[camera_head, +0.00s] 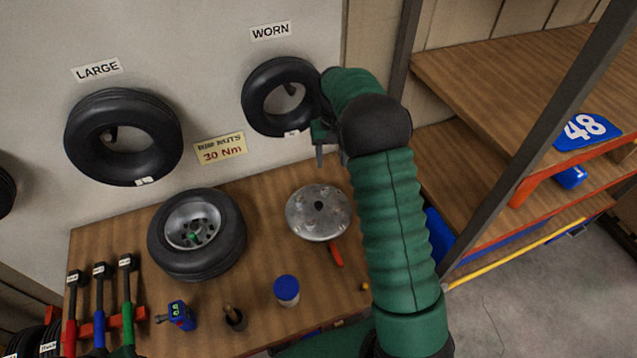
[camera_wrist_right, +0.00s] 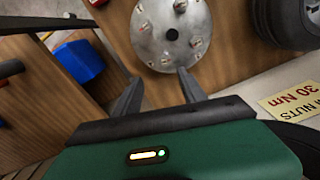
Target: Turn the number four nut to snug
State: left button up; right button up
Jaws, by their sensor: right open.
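A round metal hub plate (camera_head: 312,228) lies on the wooden bench, with a dark centre hole and several nuts or studs around it. In the right wrist view the plate (camera_wrist_right: 155,38) is cut by the top edge. Numbers by the nuts are too small to read, so I cannot tell which is number four. My right gripper (camera_head: 319,156) hangs above and behind the plate in the head view. Its two fingers (camera_wrist_right: 160,82) are apart and empty, just short of the plate in the wrist view.
A tyred wheel (camera_head: 233,230) lies left of the plate. Red, blue and green-handled tools (camera_head: 98,310), a blue device (camera_head: 181,315) and a blue-lidded jar (camera_head: 287,291) stand along the front. A red-handled tool (camera_head: 336,256) touches the plate area. Shelving (camera_head: 500,80) stands right.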

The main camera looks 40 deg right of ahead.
notch_tip(320, 180, down, 5)
jog(key=p, duration=0.2)
send_over(327, 188)
jog(key=f, duration=0.5)
jog(key=shift+w+f, duration=0.2)
jog(key=f, duration=0.1)
jog(key=a+f+p, duration=0.1)
jog(key=shift+f, duration=0.3)
jog(key=shift+s+a+f, duration=0.2)
jog(key=shift+s+f, duration=0.1)
jog(key=shift+s, duration=0.15)
jog(key=shift+d, duration=0.15)
jog(key=shift+d+f, duration=0.2)
jog(key=shift+w+d+f, duration=0.15)
jog(key=shift+d, duration=0.05)
jog(key=shift+c, duration=0.4)
jog(key=shift+w+d+f, duration=0.1)
jog(key=shift+d, duration=0.05)
jog(key=shift+c, duration=2.5)
pick_arm(q)
jog(key=r, duration=0.1)
jog(key=w+r, duration=0.1)
jog(key=r, duration=0.1)
jog(key=shift+w+d, duration=0.25)
jog(key=shift+w, duration=0.1)
pick_arm(e)
jog(key=shift+a, duration=0.3)
grip_shut()
